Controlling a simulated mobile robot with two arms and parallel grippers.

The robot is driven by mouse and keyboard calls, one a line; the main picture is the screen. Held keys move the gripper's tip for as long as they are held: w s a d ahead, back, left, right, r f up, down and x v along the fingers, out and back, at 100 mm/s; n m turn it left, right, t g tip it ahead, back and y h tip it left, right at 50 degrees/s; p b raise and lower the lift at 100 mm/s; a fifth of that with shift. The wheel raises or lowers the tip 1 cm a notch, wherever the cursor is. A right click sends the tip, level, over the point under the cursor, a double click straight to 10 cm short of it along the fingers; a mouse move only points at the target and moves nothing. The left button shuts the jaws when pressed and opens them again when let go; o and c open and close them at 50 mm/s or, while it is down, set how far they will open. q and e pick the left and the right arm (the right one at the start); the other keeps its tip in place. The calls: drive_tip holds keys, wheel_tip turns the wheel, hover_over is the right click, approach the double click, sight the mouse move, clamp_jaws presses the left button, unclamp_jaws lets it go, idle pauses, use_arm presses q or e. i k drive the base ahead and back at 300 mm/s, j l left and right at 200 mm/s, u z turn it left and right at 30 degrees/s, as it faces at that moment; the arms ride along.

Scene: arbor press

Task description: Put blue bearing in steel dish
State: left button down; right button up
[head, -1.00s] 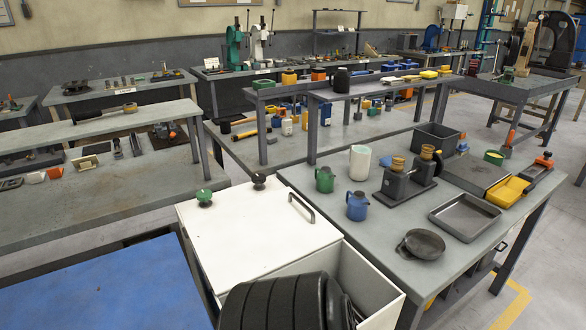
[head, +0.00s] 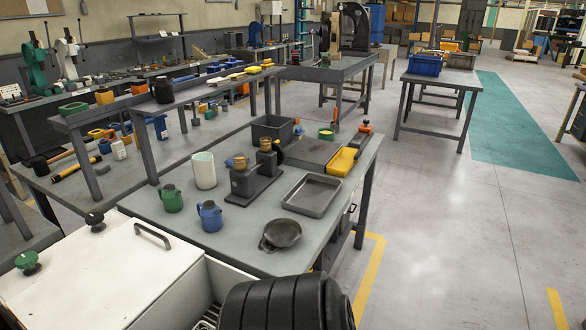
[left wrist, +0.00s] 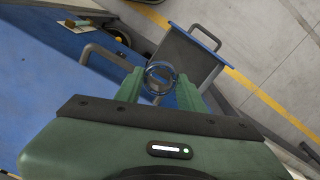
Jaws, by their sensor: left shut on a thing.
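In the left wrist view my left gripper (left wrist: 160,84) is shut on a small ring with a dark bluish, shiny rim, the blue bearing (left wrist: 149,71). The ring is held between the green fingertips, with floor and furniture beyond it. Neither this gripper nor the bearing shows in the head view. A round, shallow dark grey metal dish (head: 281,235) sits at the near edge of the grey workbench (head: 235,262). A rectangular grey metal tray (head: 313,194) lies behind it. I cannot tell for sure which is the steel dish; both look empty. My right gripper is not in view.
A blue jug (head: 210,217), a green jug (head: 171,199), a white cup (head: 204,170) and a dark fixture (head: 243,184) stand left of the tray. A white cabinet (head: 110,275) adjoins the bench. Open floor lies right.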

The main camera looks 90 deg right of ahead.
sight(283, 236)
drive_tip(key=k+l+z, duration=0.1)
drive_tip(key=l+z, duration=0.35)
drive_tip(key=l, duration=0.15)
drive_tip(key=l+z, duration=0.45)
drive_tip(key=l, duration=0.2)
drive_tip(key=l+z, duration=0.45)
drive_tip(key=l, duration=0.2)
drive_tip(key=i+l, duration=0.1)
drive_tip(key=l, duration=0.55)
drive_tip(key=i, duration=0.05)
